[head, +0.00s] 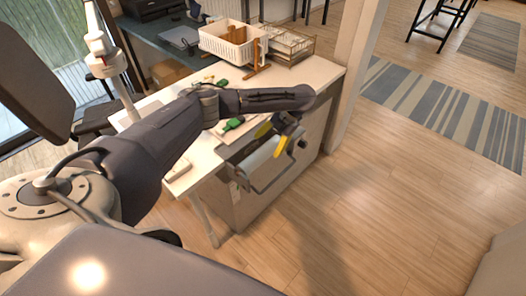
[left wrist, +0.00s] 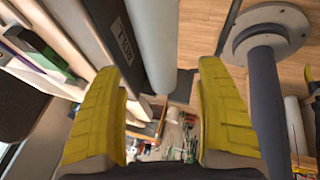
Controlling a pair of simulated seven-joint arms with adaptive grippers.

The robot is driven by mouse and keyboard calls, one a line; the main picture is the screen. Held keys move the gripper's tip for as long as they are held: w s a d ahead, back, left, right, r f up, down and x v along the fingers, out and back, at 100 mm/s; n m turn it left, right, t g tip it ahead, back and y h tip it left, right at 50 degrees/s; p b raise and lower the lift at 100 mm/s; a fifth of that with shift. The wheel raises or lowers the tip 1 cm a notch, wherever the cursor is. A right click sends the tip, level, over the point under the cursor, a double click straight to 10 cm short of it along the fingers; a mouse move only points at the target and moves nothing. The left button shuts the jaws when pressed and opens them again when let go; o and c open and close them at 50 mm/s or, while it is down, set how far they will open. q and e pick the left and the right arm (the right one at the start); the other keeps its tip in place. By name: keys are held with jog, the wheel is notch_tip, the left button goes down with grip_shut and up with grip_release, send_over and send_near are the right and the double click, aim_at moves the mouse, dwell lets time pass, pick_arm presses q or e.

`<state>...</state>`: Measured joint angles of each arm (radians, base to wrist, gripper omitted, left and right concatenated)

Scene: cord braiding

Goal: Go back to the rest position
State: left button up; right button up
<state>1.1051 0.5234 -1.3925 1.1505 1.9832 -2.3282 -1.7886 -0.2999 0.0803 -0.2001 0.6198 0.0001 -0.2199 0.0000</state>
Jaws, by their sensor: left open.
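My left gripper (head: 273,137) has two yellow fingers and hangs just past the front edge of the white worktop, above a pale roll. In the left wrist view, its fingers (left wrist: 162,100) stand wide apart with nothing gripped between them. Green pieces (head: 233,123) lie on a pale board on the worktop, partly behind my left arm. A green piece also shows at the left of the left wrist view (left wrist: 35,48). No cord can be made out clearly. My right gripper is not in view.
The white worktop (head: 318,72) carries a white basket (head: 225,45) and a wire rack (head: 290,46) at the back. The pale roll (head: 262,160) sits along the worktop's front side. Open wooden floor (head: 400,200) lies to the right.

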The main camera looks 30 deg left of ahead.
pick_arm(q)
jog(key=shift+v, duration=2.15)
jog(key=s+d+f+n+t+h, duration=0.2)
jog(key=s+d+f+n, duration=0.3)
jog(key=d, duration=0.3)
jog(key=s+d+f+n+t+h, duration=0.25)
jog(key=s+d+f, duration=0.25)
jog(key=s+d, duration=0.25)
jog(key=s+d+f+n+t+h, duration=0.1)
jog(key=s+d+f+n+t, duration=0.1)
jog(key=s+d+f+n, duration=0.5)
jog(key=s+a+r+n+t+y, duration=0.2)
jog(key=s+a+r+n, duration=0.25)
jog(key=a, duration=0.25)
jog(key=s+a+r+n+t+y, duration=0.1)
jog(key=s+a+r+n+y, duration=0.15)
jog(key=s+a+n, duration=0.35)
jog(key=s+a+r+n+t+y, duration=0.1)
jog(key=s+a+r+n+t, duration=0.1)
jog(key=s+a+r+n, duration=0.45)
jog(key=d+f+g+h, duration=0.1)
jog(key=d+f+g, duration=0.1)
jog(key=f, duration=1.5)
jog(key=d+f+g+h, duration=0.1)
jog(key=d+f+h, duration=0.1)
jog(key=f, duration=1.4)
jog(key=s+f+n+g+h, duration=0.1)
jog(key=s+f+n+g, duration=0.1)
jog(key=s+f, duration=1.9)
jog(key=shift+s+g, duration=0.65)
